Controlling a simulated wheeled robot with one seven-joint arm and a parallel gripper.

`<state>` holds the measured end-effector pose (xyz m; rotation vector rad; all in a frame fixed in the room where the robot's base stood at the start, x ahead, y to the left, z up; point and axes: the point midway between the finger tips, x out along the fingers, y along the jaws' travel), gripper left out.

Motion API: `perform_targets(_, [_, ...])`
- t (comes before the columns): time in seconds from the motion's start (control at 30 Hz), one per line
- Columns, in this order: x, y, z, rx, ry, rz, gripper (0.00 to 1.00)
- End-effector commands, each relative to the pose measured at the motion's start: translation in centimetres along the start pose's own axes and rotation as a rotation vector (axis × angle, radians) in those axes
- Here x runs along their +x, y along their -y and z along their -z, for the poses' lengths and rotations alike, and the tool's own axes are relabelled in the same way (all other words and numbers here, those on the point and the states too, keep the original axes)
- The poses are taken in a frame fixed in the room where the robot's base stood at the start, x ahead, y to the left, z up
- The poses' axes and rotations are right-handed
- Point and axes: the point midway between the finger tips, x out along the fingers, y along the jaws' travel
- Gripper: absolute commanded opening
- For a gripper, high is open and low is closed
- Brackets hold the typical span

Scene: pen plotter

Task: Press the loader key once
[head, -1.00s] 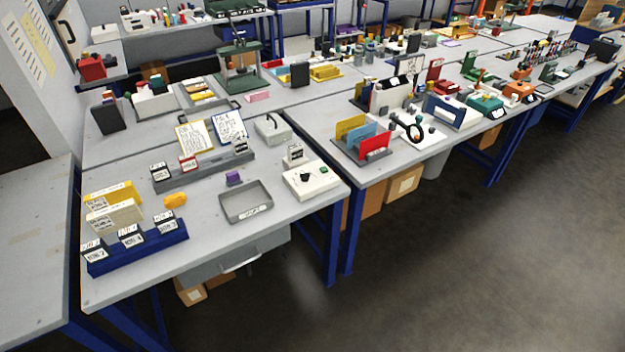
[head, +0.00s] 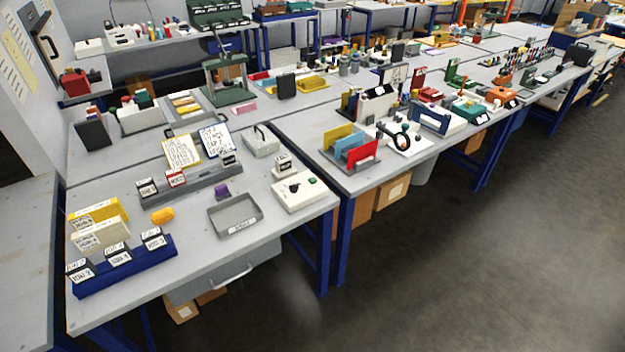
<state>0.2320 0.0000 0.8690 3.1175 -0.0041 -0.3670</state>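No key that I can read as the loader key shows at this distance. A white control box (head: 300,190) with a dark knob (head: 293,187) and a small green button (head: 312,180) sits at the right end of the near bench. A small white labelled block (head: 283,166) stands just behind it. I cannot tell whether either belongs to the plotter. My gripper is not in the head view.
A second bench with coloured plates (head: 362,154) stands to the right. Open floor (head: 430,270) lies in front.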

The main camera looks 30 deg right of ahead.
Motion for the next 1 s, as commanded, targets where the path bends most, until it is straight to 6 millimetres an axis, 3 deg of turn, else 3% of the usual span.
perform_targets(0.03, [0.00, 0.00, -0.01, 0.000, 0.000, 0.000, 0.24])
perform_targets(0.13, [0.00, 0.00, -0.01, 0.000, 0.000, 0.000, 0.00])
perform_targets(1.0, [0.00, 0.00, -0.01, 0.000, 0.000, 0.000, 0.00])
